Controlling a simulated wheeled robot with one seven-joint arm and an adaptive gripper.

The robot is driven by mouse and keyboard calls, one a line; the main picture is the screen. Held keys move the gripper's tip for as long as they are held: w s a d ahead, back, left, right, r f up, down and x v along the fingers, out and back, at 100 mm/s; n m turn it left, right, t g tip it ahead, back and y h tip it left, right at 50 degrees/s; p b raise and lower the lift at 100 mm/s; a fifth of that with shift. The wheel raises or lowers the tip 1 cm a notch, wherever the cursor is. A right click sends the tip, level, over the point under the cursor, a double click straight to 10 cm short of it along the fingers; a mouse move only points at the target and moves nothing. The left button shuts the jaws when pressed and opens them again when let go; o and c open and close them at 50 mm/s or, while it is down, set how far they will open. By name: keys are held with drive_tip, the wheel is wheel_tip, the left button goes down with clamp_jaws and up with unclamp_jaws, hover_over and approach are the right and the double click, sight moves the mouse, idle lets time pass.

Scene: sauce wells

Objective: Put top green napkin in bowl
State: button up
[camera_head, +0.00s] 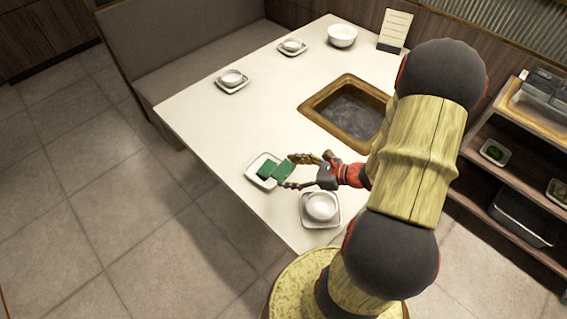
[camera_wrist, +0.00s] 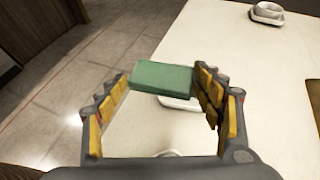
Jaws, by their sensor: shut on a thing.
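My gripper (camera_head: 290,171) is shut on a green napkin (camera_head: 284,170), a flat folded block. In the wrist view the napkin (camera_wrist: 162,77) spans between the two fingertips (camera_wrist: 163,82). Another green piece (camera_head: 264,170) shows just left of it, over a small white plate (camera_head: 256,181) near the table's left edge. The held napkin overlaps this plate in the picture, and I cannot tell its height above it. The nearest white bowl (camera_head: 321,205) stands on a square saucer to the lower right of my gripper. A larger white bowl (camera_head: 342,35) stands at the far end.
Two more small bowls on saucers stand farther back, one at the left edge (camera_head: 232,77) and one at the far edge (camera_head: 291,44). A wood-framed well (camera_head: 318,112) is sunk in the white table (camera_head: 215,120). A menu card (camera_head: 395,30) stands at the back.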

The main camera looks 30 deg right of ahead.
drive_tip(key=shift+s+r, duration=0.25)
drive_tip(key=shift+s, duration=0.25)
drive_tip(key=shift+s+r, duration=0.2)
drive_tip(key=shift+s, duration=0.3)
drive_tip(key=shift+a, duration=0.1)
